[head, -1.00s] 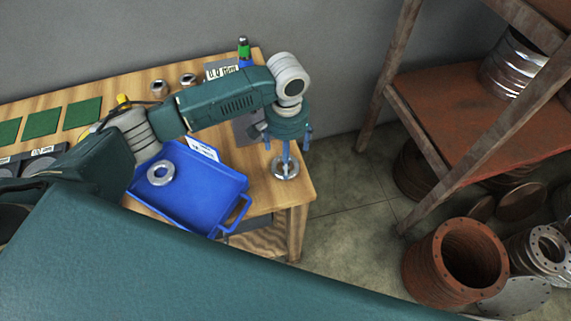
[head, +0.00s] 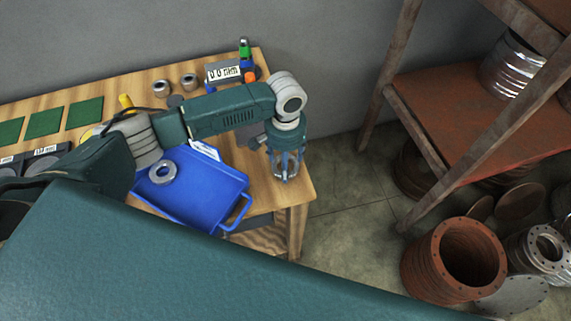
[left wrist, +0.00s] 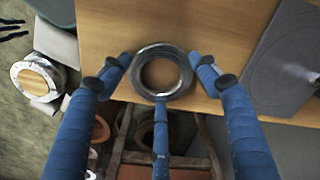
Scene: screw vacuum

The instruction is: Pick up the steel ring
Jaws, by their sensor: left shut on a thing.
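The steel ring (left wrist: 160,48) is a round metal ring with a wide hole, near the table's edge in the left wrist view. My left gripper (left wrist: 160,88) has three blue fingers set around the ring's outside and is shut on it. In the head view this gripper (head: 285,172) is at the table's right end, its fingers pointing down and mostly hiding the ring. Whether the ring still touches the table is hard to tell. A second metal ring (head: 151,174) lies in the blue tray (head: 225,185). My right gripper is not in view.
A small display box (head: 222,71) and a green-topped bottle (head: 244,48) stand at the table's back. Green mats (head: 83,112) lie at the left. A rusty shelf (head: 460,120) stands right of the table, with flanges and a rusty cylinder (head: 428,262) on the floor.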

